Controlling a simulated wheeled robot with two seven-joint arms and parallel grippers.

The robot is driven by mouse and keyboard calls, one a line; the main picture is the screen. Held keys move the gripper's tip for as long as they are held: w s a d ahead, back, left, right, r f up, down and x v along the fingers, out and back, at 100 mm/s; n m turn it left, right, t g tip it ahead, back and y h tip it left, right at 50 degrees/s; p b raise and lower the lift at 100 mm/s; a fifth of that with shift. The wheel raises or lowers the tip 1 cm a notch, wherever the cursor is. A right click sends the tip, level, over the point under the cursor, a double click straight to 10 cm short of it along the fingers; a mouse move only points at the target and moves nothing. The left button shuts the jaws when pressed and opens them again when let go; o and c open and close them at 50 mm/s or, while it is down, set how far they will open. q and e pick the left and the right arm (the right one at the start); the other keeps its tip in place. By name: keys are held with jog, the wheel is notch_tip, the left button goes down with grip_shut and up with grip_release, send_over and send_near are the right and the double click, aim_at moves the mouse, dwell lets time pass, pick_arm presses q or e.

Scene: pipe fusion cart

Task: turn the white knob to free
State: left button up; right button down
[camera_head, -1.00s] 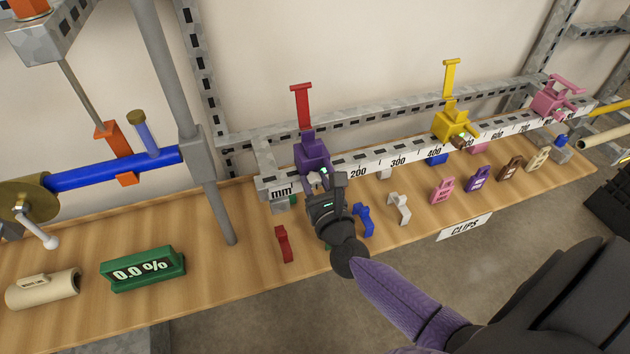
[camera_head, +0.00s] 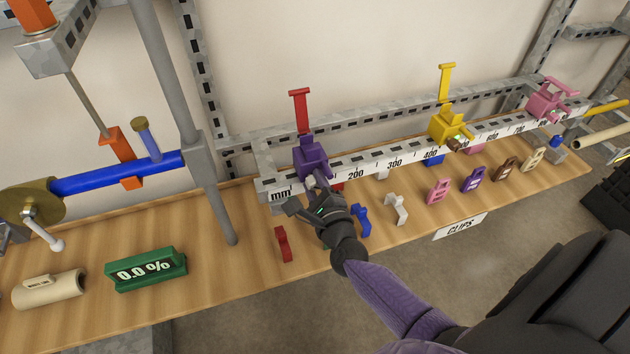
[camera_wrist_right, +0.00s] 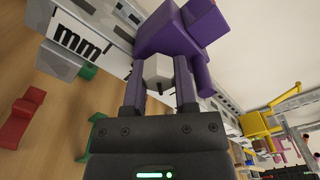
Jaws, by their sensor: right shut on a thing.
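The white knob (camera_wrist_right: 157,75) sticks out of the purple clamp (camera_wrist_right: 180,35) on the measuring rail. In the head view the purple clamp (camera_head: 310,155) sits near the rail's left end, with a red upright (camera_head: 301,112) behind it. My right gripper (camera_head: 316,190) is in front of this clamp, rolled over to one side. In the right wrist view its fingers (camera_wrist_right: 160,88) stand on both sides of the knob and are shut on it. The fingers hide part of the knob. My left gripper is not in view.
Yellow (camera_head: 448,125) and pink (camera_head: 546,102) clamps sit farther right on the rail (camera_head: 380,165). Several coloured clips, such as a red one (camera_head: 282,244) and a white one (camera_head: 397,208), stand on the wooden shelf (camera_head: 230,275). A green display (camera_head: 146,269) lies at left.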

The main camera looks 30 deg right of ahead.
jog(key=n, duration=0.2)
jog(key=n+p, duration=0.1)
jog(key=n, duration=0.2)
jog(key=shift+r+n, duration=0.2)
jog(key=shift+n, duration=0.1)
jog(key=n+p, duration=0.2)
jog(key=n, duration=0.3)
jog(key=n+p, duration=0.1)
jog(key=n, duration=0.4)
jog(key=shift+r+n, duration=0.1)
jog(key=shift+n, duration=0.3)
jog(key=n+p, duration=0.1)
jog(key=n, duration=0.4)
jog(key=shift+a+n, duration=0.15)
jog(key=shift+n, duration=0.45)
jog(key=shift+c, duration=2)
grip_release()
